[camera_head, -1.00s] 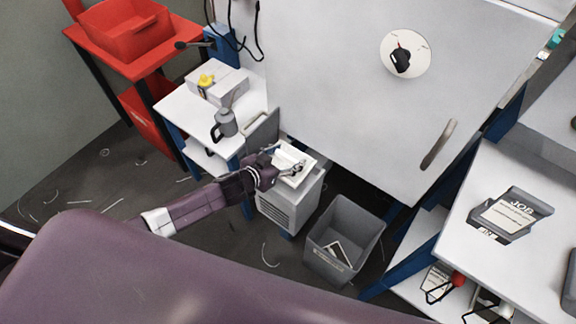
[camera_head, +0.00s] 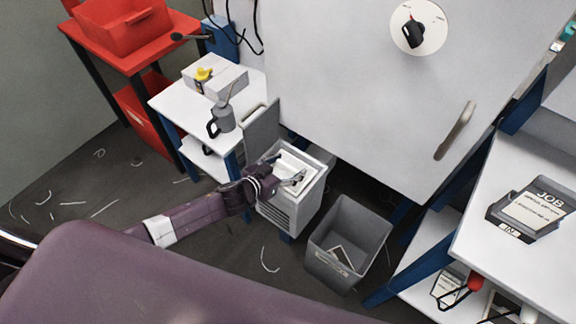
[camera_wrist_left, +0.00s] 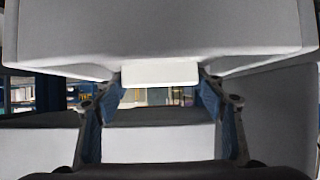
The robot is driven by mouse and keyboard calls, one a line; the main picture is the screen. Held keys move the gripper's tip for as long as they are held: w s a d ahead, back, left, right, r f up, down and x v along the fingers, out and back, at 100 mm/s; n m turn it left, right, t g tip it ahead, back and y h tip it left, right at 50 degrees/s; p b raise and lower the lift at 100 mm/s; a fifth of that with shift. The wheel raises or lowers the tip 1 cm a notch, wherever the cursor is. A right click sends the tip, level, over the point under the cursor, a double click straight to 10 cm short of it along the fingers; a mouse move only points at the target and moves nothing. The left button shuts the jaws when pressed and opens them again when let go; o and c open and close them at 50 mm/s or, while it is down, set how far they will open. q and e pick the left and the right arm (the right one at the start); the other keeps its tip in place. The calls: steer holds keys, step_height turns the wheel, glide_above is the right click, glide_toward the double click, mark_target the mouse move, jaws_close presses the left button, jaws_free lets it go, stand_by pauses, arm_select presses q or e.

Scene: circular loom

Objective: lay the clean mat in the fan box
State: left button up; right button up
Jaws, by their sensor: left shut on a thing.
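The fan box (camera_head: 290,216) is a grey box with louvres on its front, standing below the big white panel with its top open. A grey lid or flap (camera_head: 262,132) stands upright at its back left. My left gripper (camera_head: 284,170) is at the open top, shut on the white mat (camera_head: 296,162). The mat lies within or just over the opening; how deep is unclear. In the left wrist view a pale tab (camera_wrist_left: 160,72) sits between the fingertips (camera_wrist_left: 158,94), under a large pale surface. My right gripper is not in view.
A grey bin (camera_head: 345,240) with a dark-and-white piece inside stands right of the fan box. A white side table (camera_head: 172,102) with a grey jug (camera_head: 222,119) stands at left. A worktop (camera_head: 490,250) with a tray is at right. Scraps litter the floor.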

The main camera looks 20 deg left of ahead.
arm_select(q)
steer(key=shift+f+b, duration=0.35)
steer(key=shift+f, duration=0.25)
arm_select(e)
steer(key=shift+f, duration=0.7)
arm_select(q)
steer(key=shift+f, duration=0.3)
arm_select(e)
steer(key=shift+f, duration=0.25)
arm_select(q)
steer(key=o, duration=2.2)
steer(key=shift+c, duration=0.2)
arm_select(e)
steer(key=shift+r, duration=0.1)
